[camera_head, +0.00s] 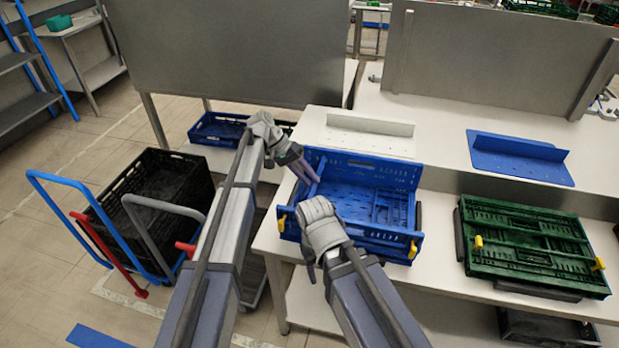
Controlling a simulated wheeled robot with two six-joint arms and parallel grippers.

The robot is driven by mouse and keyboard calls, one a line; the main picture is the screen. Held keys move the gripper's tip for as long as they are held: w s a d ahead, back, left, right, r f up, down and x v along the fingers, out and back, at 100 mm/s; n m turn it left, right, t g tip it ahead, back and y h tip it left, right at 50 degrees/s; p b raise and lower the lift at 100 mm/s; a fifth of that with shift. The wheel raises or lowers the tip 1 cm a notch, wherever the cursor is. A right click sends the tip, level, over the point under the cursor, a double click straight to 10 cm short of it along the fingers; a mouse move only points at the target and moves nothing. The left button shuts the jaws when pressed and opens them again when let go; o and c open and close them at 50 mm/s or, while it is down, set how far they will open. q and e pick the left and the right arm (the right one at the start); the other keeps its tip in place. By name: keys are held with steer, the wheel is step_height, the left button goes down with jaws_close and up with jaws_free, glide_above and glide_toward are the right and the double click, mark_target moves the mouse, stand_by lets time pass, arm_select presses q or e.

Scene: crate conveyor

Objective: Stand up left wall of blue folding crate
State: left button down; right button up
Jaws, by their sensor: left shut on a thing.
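The blue folding crate (372,172) is on the white table, with its back wall upright. A panel with a grid lies low inside at its right. The crate's left wall (303,188) shows at a slant beside my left gripper (308,174). That gripper is shut on the left wall at its back end, near the back left corner. My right gripper (311,270) is in front of the crate's front left side. Its fingers point down and it hides part of the front; whether it is open cannot be told.
A green folded crate (525,240) lies on the table at the right. A blue bracket (515,150) and a white bracket (368,134) stand behind. A black crate (150,187) sits on a cart at the left. Grey panels rise at the back.

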arm_select(q)
steer(key=shift+a+f, duration=0.3)
steer(key=shift+a, duration=0.25)
stand_by(0.4)
steer(key=c, duration=1)
jaws_free()
steer(key=shift+o, duration=0.6)
steer(key=shift+w+a, duration=0.1)
steer(key=shift+o, duration=1)
steer(key=shift+w+a+r+p, duration=0.2)
steer(key=shift+a+r+p, duration=0.2)
steer(key=shift+a+p, duration=0.05)
steer(key=w+a+r+p, duration=0.2)
steer(key=a+r+p, duration=0.2)
steer(key=a, duration=0.2)
